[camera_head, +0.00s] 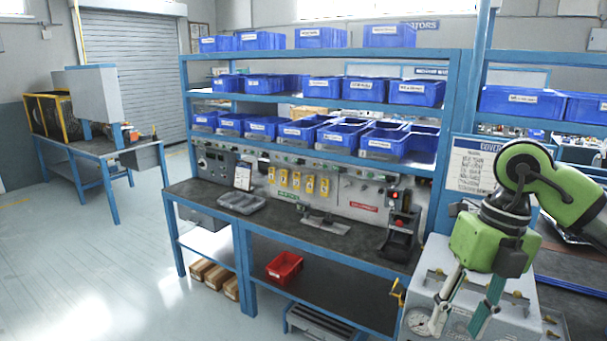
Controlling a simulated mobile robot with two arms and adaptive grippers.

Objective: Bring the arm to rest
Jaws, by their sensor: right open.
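My right gripper (462,328) shows at the lower right, at the end of my green and black right arm (530,195). Its two fingers point down and are spread apart, with nothing between them. It hangs in front of a grey box-like unit with dials (419,322). I cannot tell whether the fingers touch that unit. My left gripper and left arm are not in view.
A blue-framed workbench (345,238) with shelves of blue bins (415,93) fills the middle. A grey tray (241,202) lies on its top, and a red bin (284,267) sits on its lower shelf. The floor (75,260) at left is clear.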

